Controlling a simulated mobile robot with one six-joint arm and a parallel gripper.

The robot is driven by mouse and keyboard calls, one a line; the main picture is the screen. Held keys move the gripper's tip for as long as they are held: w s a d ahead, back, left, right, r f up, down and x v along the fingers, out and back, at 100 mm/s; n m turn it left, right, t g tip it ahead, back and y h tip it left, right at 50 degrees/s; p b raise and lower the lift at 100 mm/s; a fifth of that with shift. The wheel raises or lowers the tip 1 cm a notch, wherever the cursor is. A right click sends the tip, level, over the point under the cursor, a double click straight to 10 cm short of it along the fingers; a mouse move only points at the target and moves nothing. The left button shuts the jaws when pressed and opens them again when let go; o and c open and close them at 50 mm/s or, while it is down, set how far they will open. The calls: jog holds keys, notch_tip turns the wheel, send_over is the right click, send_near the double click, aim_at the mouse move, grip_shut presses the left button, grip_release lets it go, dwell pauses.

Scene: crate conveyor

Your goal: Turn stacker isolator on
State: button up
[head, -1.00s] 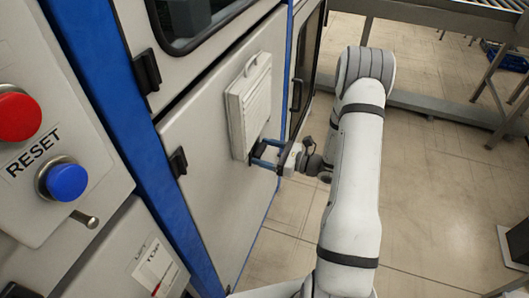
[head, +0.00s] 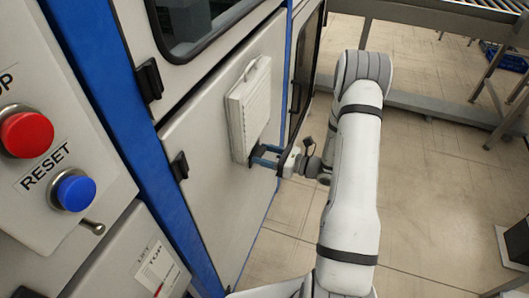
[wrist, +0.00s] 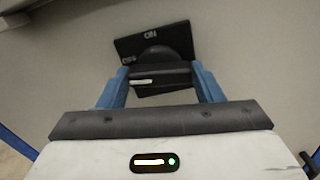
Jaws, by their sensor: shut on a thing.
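The stacker isolator shows in the wrist view as a black plate (wrist: 178,40) with white ON and OFF lettering, ON at its top and OFF at its left. Its dark handle (wrist: 165,78) lies crosswise, with a white mark towards its left end. My gripper (wrist: 152,82) has its blue fingers on either side of the handle and is shut on it. In the head view my gripper (head: 264,157) reaches the cabinet door below a pale box; the isolator is mostly hidden there.
The pale box (head: 249,108) with a handle juts from the cabinet door (head: 215,165) just above my gripper. A panel with a red button (head: 27,134) and a blue RESET button (head: 74,191) stands at the left. Open floor (head: 430,200) lies at the right.

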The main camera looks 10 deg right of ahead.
jog(key=m+p, duration=0.2)
jog(key=m, duration=0.1)
jog(key=shift+r+m, duration=0.15)
jog(key=shift+m, duration=0.15)
jog(key=m+p, duration=0.3)
jog(key=m, duration=0.1)
jog(key=shift+m, duration=0.3)
jog(key=m+p, duration=0.2)
jog(key=m, duration=0.2)
jog(key=shift+m+p, duration=0.75)
jog(key=shift+m, duration=0.95)
jog(key=shift+w, duration=0.1)
jog(key=o, duration=1)
jog(key=shift+b+v, duration=0.3)
jog(key=shift+v, duration=3.6)
